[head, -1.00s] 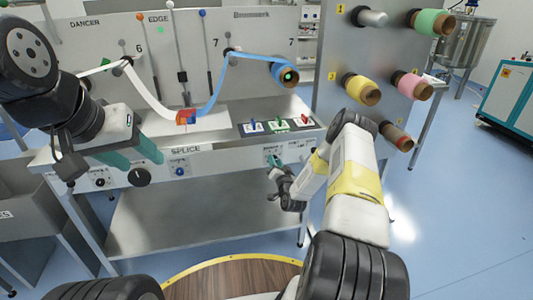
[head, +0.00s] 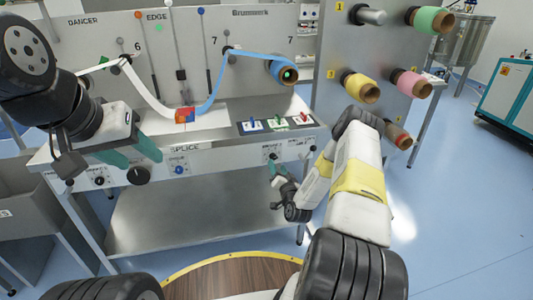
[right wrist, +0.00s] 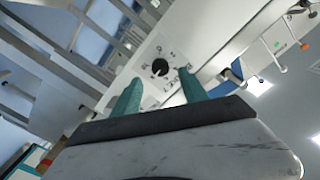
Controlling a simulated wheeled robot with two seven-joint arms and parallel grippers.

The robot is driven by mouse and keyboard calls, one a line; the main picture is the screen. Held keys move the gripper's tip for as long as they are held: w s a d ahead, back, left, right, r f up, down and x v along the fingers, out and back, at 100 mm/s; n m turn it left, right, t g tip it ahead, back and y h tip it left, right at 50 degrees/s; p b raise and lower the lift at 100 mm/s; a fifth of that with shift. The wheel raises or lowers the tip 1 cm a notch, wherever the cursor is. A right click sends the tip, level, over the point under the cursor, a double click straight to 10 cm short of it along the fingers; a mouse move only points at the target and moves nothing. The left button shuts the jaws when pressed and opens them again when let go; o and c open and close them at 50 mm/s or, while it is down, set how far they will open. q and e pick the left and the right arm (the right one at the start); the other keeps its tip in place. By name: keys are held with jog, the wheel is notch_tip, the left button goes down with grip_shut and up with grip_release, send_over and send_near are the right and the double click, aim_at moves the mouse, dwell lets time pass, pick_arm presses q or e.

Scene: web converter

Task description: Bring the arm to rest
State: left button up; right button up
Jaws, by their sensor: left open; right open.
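My left gripper (head: 140,157) hangs at the left in the head view, its two teal fingers apart and empty in front of the splice bench. My right arm (head: 355,180), white with yellow bands, is bent in front of the bench's right end. My right gripper (head: 272,170) is small and partly hidden there, in front of the panel edge. In the right wrist view the right gripper (right wrist: 160,77) has its two teal fingers spread, with nothing between them. A panel with a dark knob (right wrist: 160,67) lies beyond the fingertips.
The splice bench (head: 190,161) has knobs on its front. A blue and white web (head: 217,85) runs above it to a roll (head: 283,71). A rack of coloured rolls (head: 361,88) stands behind my right arm. The blue floor (head: 470,200) at right is clear.

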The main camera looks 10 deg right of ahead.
jog(key=shift+s, duration=1.15)
jog(key=w+a+r+n+g+y, duration=0.2)
jog(key=w+r+n+g, duration=0.15)
jog(key=r, duration=0.85)
jog(key=s+a+r+n+g+h, duration=0.1)
jog(key=s+r+n+g, duration=0.35)
jog(key=r, duration=1.05)
jog(key=s+a+r+g, duration=0.1)
jog(key=s+r, duration=0.2)
jog(key=s, duration=0.8)
jog(key=s+a+r+g, duration=0.1)
jog(key=s+r, duration=0.3)
jog(key=s, duration=0.8)
jog(key=s+a+r+g, duration=0.1)
jog(key=s+a+r, duration=0.2)
jog(key=s, duration=0.8)
jog(key=shift+s+a+r+m+g+y, duration=0.15)
jog(key=shift+s+r+m+g+y, duration=0.2)
jog(key=shift+r, duration=0.3)
